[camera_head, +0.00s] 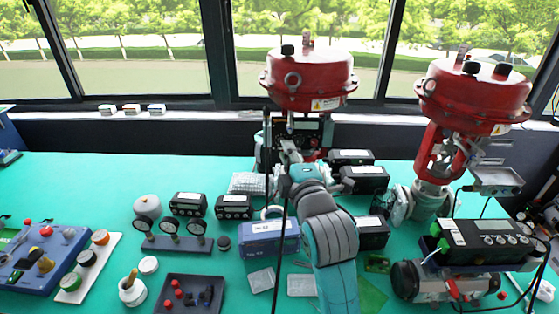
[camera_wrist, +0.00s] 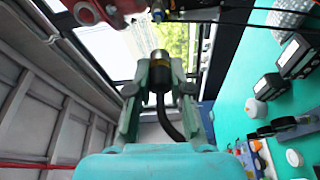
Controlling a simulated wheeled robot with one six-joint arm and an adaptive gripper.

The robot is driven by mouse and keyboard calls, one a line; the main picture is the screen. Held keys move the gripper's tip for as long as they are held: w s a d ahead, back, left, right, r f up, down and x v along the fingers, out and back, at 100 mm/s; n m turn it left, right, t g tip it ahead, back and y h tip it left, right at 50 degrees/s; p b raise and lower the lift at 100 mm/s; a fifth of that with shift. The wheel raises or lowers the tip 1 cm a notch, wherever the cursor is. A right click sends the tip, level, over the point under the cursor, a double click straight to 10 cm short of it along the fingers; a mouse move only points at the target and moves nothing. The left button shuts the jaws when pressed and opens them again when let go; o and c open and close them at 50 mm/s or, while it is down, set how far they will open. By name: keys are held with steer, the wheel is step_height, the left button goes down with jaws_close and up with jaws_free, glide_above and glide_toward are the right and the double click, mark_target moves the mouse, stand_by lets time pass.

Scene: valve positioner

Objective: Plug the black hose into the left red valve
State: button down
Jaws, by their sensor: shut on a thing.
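The left red valve (camera_head: 308,80) stands at the back middle of the table, with its red dome on top; part of its red body (camera_wrist: 100,8) shows at the top of the wrist view. My gripper (camera_wrist: 158,88) is shut on the metal and black end fitting of the black hose (camera_wrist: 170,120), which bends down between the fingers. The fitting's free end points toward the valve's lower fittings, and a gap shows between them in the wrist view. In the head view my gripper (camera_head: 288,160) is in front of the valve's lower part and hides some of it.
A second red valve (camera_head: 475,95) stands at the right. Black meter boxes (camera_head: 362,180) crowd the space right of my arm. A blue box (camera_head: 270,238) is left of my forearm. A blue panel (camera_head: 40,262) lies far left. Windows are behind the table.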

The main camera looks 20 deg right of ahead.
steer(key=shift+w+d, duration=0.3)
steer(key=shift+w, duration=0.35)
steer(key=shift+w+d, duration=0.3)
steer(key=shift+w, duration=0.35)
steer(key=shift+w+d, duration=0.15)
steer(key=shift+w, duration=0.45)
steer(key=shift+w+d, duration=0.15)
steer(key=shift+w, duration=0.45)
steer(key=shift+w+d, duration=0.25)
steer(key=shift+w, duration=0.5)
stand_by(0.6)
steer(key=c, duration=1)
jaws_free()
